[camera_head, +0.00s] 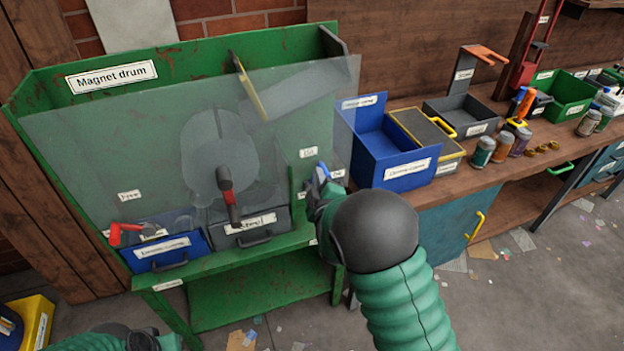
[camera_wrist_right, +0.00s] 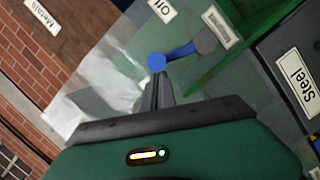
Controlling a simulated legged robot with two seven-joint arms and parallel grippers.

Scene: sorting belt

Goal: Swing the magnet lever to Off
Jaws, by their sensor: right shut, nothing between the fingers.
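The magnet lever is a short blue handle (camera_head: 322,171) at the right end of the green magnet drum frame (camera_head: 185,68). In the right wrist view the lever (camera_wrist_right: 180,52) shows a round blue knob and a grey pivot. My right gripper (camera_head: 319,186) is shut and empty, partly hidden by my own wrist in the head view. In the wrist view its fingertips (camera_wrist_right: 158,82) are right at the blue knob; whether they touch it I cannot tell. My left gripper's fingers are out of view.
A clear panel (camera_head: 75,150) fronts the drum.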

